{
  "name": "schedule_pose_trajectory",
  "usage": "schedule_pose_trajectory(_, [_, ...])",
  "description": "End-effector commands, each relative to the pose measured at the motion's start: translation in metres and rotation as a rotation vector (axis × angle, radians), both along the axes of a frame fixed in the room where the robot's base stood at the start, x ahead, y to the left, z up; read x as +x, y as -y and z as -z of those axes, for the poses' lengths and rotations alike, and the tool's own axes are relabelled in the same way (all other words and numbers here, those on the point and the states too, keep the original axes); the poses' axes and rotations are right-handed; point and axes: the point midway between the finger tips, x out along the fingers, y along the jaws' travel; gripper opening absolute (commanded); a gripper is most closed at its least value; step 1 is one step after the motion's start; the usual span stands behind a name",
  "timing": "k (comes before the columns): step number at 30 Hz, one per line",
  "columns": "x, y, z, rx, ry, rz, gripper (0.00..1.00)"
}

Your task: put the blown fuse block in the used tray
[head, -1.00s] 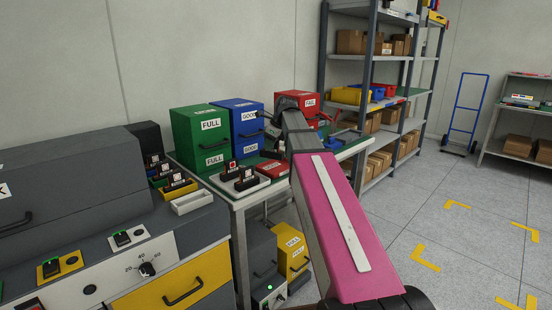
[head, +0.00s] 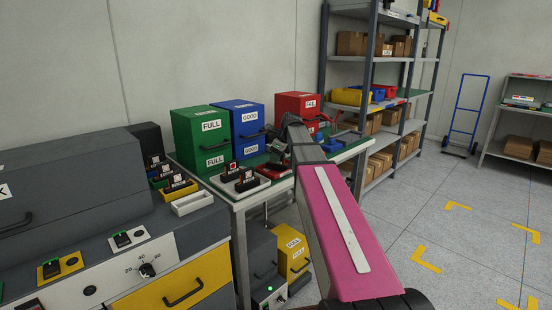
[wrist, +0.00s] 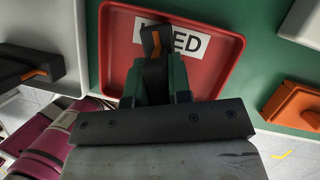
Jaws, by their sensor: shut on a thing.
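The used tray is a shallow red tray (wrist: 215,75) with a white label, partly covered, ending in "ED". It also shows on the green-topped bench in the head view (head: 268,173). My gripper (wrist: 158,80) is over the tray and shut on a dark fuse block (wrist: 152,58) with an orange part at its tip. The block covers part of the label. I cannot tell whether it touches the tray floor. In the head view my gripper (head: 277,150) is over the tray's back part, and the block is hard to make out.
A white tray (head: 247,191) with dark fuse blocks lies left of the red tray. Green (head: 200,140), blue (head: 240,128) and red (head: 297,106) drawer boxes stand behind. An orange item (wrist: 290,102) lies right of the tray in the wrist view.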

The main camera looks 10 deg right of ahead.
Motion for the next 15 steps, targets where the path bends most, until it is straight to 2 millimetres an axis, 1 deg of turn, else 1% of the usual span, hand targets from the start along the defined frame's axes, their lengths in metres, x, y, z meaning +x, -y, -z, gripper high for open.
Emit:
schedule_pose_trajectory(4, [-0.0001, -0.0001, 0.0029, 0.000, 0.000, 0.000, 0.00])
schedule_pose_trajectory(5, [0.0001, 0.0000, 0.0025, 0.000, 0.000, 0.000, 0.29])
schedule_pose_trajectory(6, [0.0001, -0.0001, 0.0023, 0.000, 0.000, 0.000, 0.42])
schedule_pose_trajectory(7, [0.0001, -0.0001, 0.0023, 0.000, 0.000, 0.000, 0.44])
schedule_pose_trajectory(15, [0.0000, -0.0001, 0.0017, 0.000, 0.000, 0.000, 0.44])
